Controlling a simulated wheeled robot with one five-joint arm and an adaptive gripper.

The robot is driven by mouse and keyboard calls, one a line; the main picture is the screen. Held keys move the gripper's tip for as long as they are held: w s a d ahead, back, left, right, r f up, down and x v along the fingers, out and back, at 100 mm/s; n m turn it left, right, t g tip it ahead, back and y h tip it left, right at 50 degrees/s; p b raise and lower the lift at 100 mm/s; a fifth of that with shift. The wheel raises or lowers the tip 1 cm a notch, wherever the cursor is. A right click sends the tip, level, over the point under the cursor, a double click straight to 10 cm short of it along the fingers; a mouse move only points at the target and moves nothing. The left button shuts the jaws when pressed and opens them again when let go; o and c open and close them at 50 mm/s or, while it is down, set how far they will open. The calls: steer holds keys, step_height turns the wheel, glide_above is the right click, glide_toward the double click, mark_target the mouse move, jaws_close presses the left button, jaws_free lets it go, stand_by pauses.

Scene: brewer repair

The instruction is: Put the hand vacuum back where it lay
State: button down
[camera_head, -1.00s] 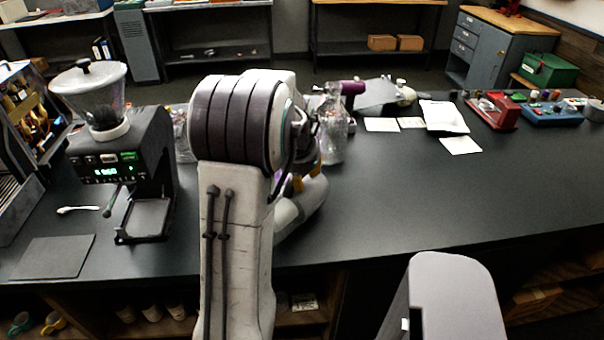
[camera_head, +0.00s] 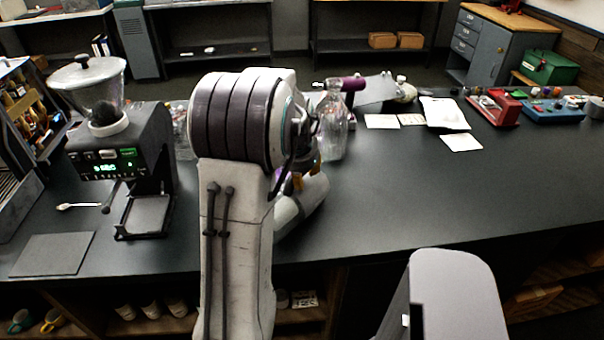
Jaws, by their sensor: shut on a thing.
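My gripper (camera_head: 302,168) is mostly hidden behind my own arm; only dark and orange parts of it show beside the arm's right edge, above the counter. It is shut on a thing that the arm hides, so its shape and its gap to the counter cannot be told. No hand vacuum shows clearly. A purple cylinder (camera_head: 352,84) lies behind the clear glass bottle (camera_head: 333,128), past the gripper; I cannot tell whether it is part of the vacuum.
The dark counter (camera_head: 430,195) is clear at the centre right. A grinder (camera_head: 120,155) stands on the left. White cards (camera_head: 381,121), a white tray (camera_head: 445,113), a red device (camera_head: 493,107) and a blue device (camera_head: 552,110) lie at the back right. The glass bottle stands close to my gripper.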

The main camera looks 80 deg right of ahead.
steer(key=shift+f+b, duration=0.35)
steer(key=shift+b, duration=0.05)
steer(key=c, duration=0.8)
jaws_free()
steer(key=shift+c, duration=0.2)
steer(key=shift+o, duration=0.3)
steer(key=shift+a+f, duration=0.1)
steer(key=shift+f, duration=0.1)
steer(key=v, duration=1.2)
steer(key=shift+r, duration=0.15)
